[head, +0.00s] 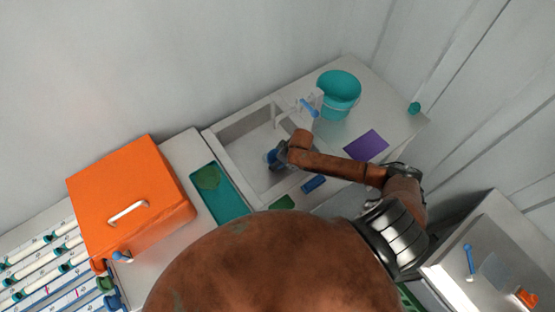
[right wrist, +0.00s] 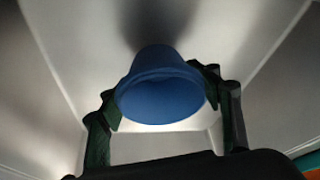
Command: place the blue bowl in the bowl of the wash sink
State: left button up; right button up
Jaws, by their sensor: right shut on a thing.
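The blue bowl (right wrist: 160,88) is between the dark fingers of my right gripper (right wrist: 165,100) in the right wrist view, and the gripper is shut on it. In the head view, my right arm reaches over the wash sink (head: 228,150), and the right gripper (head: 274,157) is inside the basin area with the bowl mostly hidden by the wrist. The pale basin walls surround the bowl in the right wrist view. I cannot tell whether the bowl touches the basin floor. My left gripper is not in view.
A teal bucket (head: 339,95) and a purple cloth (head: 366,146) are on the counter to the right. A teal tray (head: 228,205) and an orange box (head: 130,195) are to the left.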

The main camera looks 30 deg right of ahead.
jog(key=shift+w+f, duration=0.25)
jog(key=shift+w, duration=0.2)
jog(key=shift+f, duration=0.3)
jog(key=shift+f, duration=0.15)
jog(key=o, duration=1.4)
jog(key=p+v, duration=0.1)
jog(key=v, duration=1.1)
